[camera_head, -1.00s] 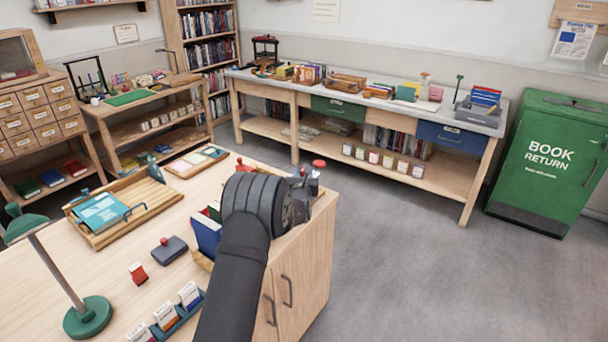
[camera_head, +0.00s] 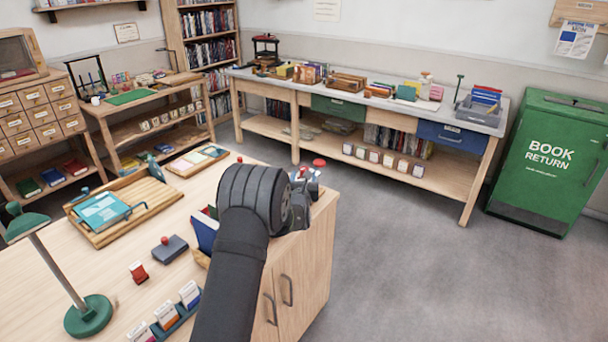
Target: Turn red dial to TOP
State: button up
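My arm reaches over the near wooden counter, and its thick dark wrist hides most of what lies beyond. My gripper (camera_head: 306,188) is at the counter's far right corner, small and partly hidden behind the wrist; its fingers cannot be made out. A small red round top (camera_head: 318,162), possibly the red dial, shows just beyond and above the gripper. Another bit of red shows just left of it, close to the gripper. I cannot tell whether the gripper touches either, or which way any dial points. No TOP mark is readable.
On the near counter (camera_head: 110,275) are a wooden tray (camera_head: 98,237) with a teal book, a dark stamp pad (camera_head: 170,249), a small red block (camera_head: 138,272), a card holder (camera_head: 178,318) and a green lamp (camera_head: 88,316). Open floor (camera_head: 400,260) lies to the right.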

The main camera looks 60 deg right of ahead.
jog(key=v, duration=0.4)
jog(key=shift+c, duration=0.2)
